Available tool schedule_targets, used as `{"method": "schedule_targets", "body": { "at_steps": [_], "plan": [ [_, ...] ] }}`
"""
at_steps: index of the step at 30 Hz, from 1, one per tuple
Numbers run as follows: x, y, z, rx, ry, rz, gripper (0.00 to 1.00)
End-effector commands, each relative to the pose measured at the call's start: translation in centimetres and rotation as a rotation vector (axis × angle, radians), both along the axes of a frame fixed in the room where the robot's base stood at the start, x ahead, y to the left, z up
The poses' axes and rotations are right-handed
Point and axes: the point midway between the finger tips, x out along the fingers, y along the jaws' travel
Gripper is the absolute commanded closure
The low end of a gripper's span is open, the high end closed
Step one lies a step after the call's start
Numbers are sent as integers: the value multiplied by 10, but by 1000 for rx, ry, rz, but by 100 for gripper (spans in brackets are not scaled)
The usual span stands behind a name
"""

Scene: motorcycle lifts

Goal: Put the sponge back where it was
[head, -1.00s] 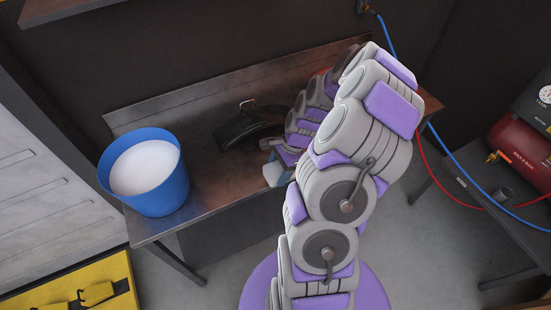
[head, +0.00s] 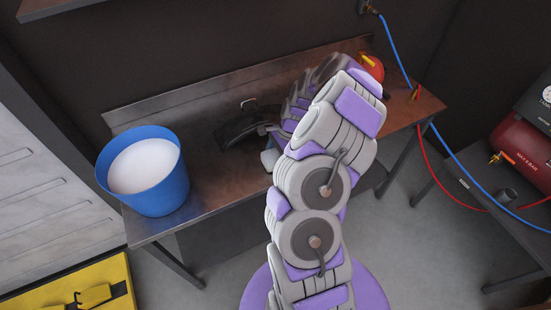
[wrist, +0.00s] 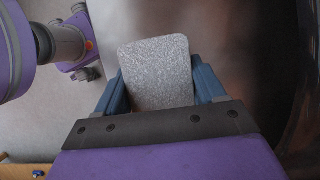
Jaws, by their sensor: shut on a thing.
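A grey, speckled sponge (wrist: 158,72) is held between the two blue fingers of my gripper (wrist: 161,92) in the wrist view. The metal bench top (wrist: 225,35) shows behind it; I cannot tell whether the sponge touches it. In the head view my arm hides most of the gripper, and only a small pale part (head: 268,159) shows at the bench's front edge, left of the arm. I cannot tell there whether that is the sponge or a finger.
A blue bucket (head: 158,192) with white contents stands at the bench's left end. A black curved part (head: 236,130) lies behind my gripper. A red and yellow object (head: 371,66) is at the back right. Blue and red hoses (head: 397,48) hang at the right. The bench top between bucket and gripper is clear.

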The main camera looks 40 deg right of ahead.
Motion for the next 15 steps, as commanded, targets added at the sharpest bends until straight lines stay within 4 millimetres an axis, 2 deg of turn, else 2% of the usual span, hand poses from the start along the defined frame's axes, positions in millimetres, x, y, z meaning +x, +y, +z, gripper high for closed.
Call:
{"method": "schedule_targets", "body": {
  "at_steps": [2,11,12,15],
  "plan": [
    [0,0,-6,0,-1,1,55],
    [0,-3,-7,3,0,0,55],
    [0,-3,-8,3,0,1,30],
    [0,-4,-8,3,-1,1,20]
  ]
}}
